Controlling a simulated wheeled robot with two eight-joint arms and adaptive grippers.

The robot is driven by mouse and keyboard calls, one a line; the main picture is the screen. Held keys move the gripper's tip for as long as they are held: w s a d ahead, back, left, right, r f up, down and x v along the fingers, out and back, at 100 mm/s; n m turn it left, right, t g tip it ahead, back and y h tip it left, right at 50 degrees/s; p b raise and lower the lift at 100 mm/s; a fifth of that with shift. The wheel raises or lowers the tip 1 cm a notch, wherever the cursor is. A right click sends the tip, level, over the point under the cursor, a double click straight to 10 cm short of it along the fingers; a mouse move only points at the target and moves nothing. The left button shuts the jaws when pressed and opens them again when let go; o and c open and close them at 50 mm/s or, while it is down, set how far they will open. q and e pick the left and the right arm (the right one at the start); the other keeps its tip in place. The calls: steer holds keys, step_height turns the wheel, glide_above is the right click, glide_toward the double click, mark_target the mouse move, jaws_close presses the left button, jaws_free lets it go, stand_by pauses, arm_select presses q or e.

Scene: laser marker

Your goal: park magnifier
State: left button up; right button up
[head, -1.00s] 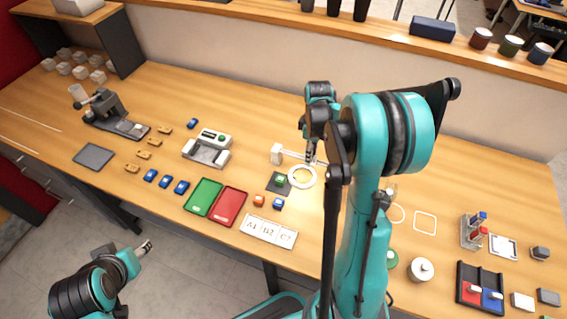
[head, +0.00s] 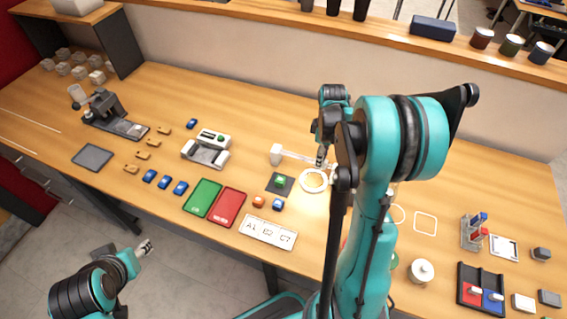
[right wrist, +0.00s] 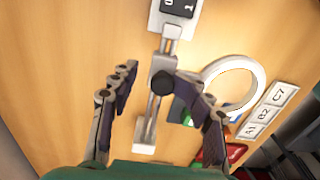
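The magnifier has a white ring (head: 314,180) lying just right of a dark square pad (head: 272,186) with a green block (head: 280,180). A pale bar (head: 298,155) runs from a white post (head: 276,154) towards my right gripper (head: 321,160). In the right wrist view the ring (right wrist: 238,70) is right of a dark knob (right wrist: 163,82) on the bar. My right gripper (right wrist: 160,95) has its fingers spread on both sides of the knob, the right finger overlapping the ring's near edge; contact is unclear. My left gripper (head: 146,247) is off the table; its opening is too small to judge.
A label plate (head: 268,232), a red tray (head: 228,207) and a green tray (head: 202,198) lie in front. Orange (head: 258,201) and blue (head: 277,204) blocks sit near the ring. My right arm hides the table behind it.

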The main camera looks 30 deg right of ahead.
steer(key=shift+a+r, duration=0.1)
steer(key=shift+a, duration=0.05)
stand_by(0.3)
step_height(320, 180, up, 7)
steer(key=p, duration=0.5)
stand_by(0.4)
